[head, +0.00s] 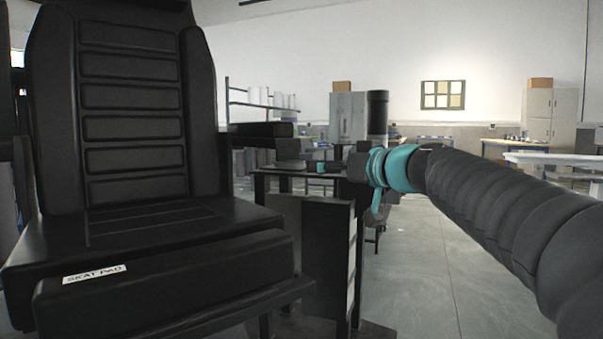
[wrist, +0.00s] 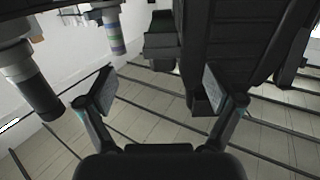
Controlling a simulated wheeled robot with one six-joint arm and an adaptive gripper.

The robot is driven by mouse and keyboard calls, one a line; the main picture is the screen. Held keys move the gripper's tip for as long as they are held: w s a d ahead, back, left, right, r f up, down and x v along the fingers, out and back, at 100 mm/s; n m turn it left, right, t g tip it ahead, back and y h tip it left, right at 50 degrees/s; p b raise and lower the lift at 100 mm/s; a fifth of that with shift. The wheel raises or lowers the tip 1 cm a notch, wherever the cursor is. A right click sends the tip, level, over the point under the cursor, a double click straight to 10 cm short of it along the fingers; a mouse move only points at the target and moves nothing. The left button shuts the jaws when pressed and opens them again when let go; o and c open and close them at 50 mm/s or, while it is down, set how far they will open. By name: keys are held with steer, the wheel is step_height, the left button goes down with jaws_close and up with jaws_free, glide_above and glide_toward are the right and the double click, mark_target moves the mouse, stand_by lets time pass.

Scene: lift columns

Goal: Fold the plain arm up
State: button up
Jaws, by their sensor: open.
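The black padded seat (head: 125,120) fills the left of the head view, with a white label on its front pad. A plain black arm (head: 262,130) runs out level beside the backrest on its right side. My gripper (wrist: 165,95) is open and empty in the wrist view, its two fingers wide apart. In the head view it is at the end of my arm, right of the plain arm and apart from it; its fingers are hard to make out there. Dark seat parts (wrist: 232,45) show beyond the fingers in the wrist view. Which of them is the plain arm I cannot tell.
A dark side panel (head: 315,250) stands beside the seat pad. A dark table (head: 285,171) with small items is behind it. Shelves (head: 262,105), a grey cabinet (head: 540,112) and benches line the back. The grey floor (head: 425,270) at the centre right is clear.

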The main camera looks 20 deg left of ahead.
mark_target(289, 156)
steer(key=shift+n+y, duration=0.3)
steer(key=shift+y, duration=0.2)
steer(key=p+x, duration=0.1)
steer(key=x, duration=0.9)
steer(key=r+p+x, duration=0.1)
steer(key=x, duration=0.4)
steer(key=shift+w+a+p, duration=0.1)
steer(key=shift+w+p, duration=0.2)
steer(key=shift+w, duration=0.05)
steer(key=shift+t, duration=0.3)
